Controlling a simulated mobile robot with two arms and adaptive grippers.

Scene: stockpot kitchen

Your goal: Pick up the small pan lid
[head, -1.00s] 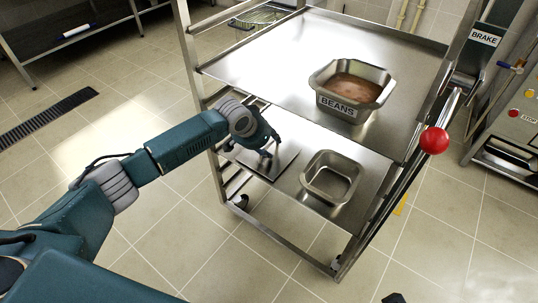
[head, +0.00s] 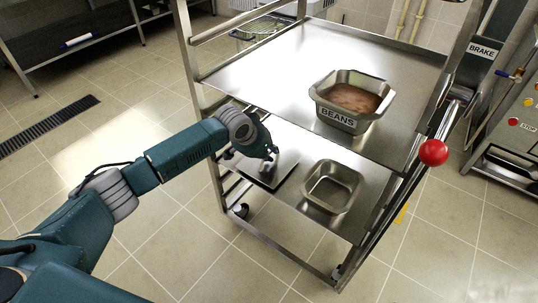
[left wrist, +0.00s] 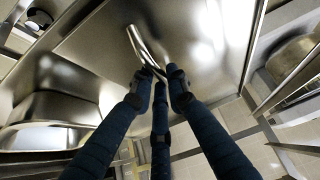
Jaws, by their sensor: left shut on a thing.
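The small pan lid (head: 283,172) is a flat rectangular metal plate at the left of the trolley's lower shelf, partly hidden by my left gripper (head: 270,154). In the left wrist view the lid (left wrist: 195,40) fills the middle, with a curved bar handle (left wrist: 138,45). There my left gripper's dark fingers (left wrist: 160,76) meet at the near end of this handle and are shut on it. I cannot tell whether the lid rests on the shelf or is slightly raised. My right gripper cannot be made out.
An empty metal pan (head: 331,187) stands right of the lid on the lower shelf. The upper shelf (head: 275,70) overhangs close behind my gripper and carries a pan labelled BEANS (head: 350,100). A red ball knob (head: 433,152) sticks out at the trolley's right. The floor left of the trolley is clear.

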